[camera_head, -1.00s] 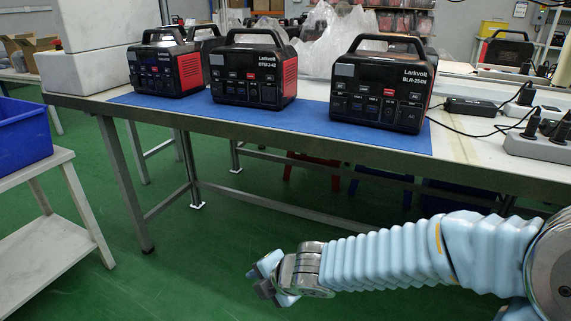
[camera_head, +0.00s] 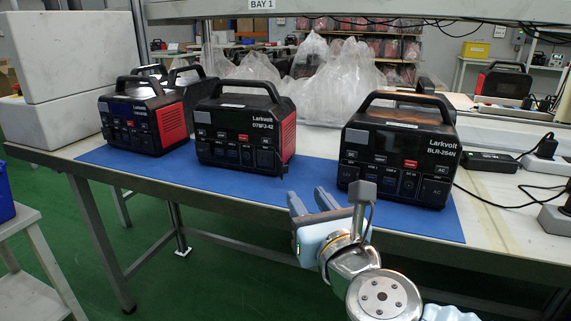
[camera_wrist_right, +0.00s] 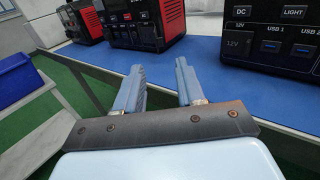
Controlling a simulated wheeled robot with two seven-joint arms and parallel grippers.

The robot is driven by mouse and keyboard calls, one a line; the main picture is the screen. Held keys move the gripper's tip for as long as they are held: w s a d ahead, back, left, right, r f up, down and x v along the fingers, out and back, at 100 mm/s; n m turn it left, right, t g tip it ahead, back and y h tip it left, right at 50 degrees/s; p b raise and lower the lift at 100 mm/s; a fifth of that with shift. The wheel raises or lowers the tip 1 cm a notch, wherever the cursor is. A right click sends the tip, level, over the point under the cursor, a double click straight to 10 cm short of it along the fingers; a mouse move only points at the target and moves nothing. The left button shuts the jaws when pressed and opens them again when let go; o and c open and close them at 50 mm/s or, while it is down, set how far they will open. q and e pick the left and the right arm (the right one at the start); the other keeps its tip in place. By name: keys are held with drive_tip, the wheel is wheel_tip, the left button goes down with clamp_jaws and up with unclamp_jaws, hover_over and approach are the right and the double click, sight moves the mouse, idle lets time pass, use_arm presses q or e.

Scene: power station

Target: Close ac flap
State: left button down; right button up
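Three black power stations with top handles stand in a row on the blue mat. The right one, marked BLR-254N (camera_head: 400,140), has a dark AC panel (camera_head: 434,190) at its lower right front. The middle one (camera_head: 240,135) and the left one (camera_head: 148,118) have red sides. My right gripper (camera_head: 310,200) is at the mat's front edge, between the middle and right stations and apart from both. In the wrist view my right gripper (camera_wrist_right: 159,68) is open and empty. My left gripper is not in view.
The blue mat (camera_head: 330,172) lies on a metal-framed table, with clear mat before the stations. A black adapter (camera_head: 491,161) and cables lie at right. White foam blocks (camera_head: 62,85) stand at left. Clear plastic bags (camera_head: 330,75) lie behind. An overhead beam (camera_head: 350,10) crosses the top.

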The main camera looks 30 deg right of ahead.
sight(286, 168)
drive_tip(key=x, duration=1.1)
drive_tip(key=shift+w, duration=0.25)
clamp_jaws()
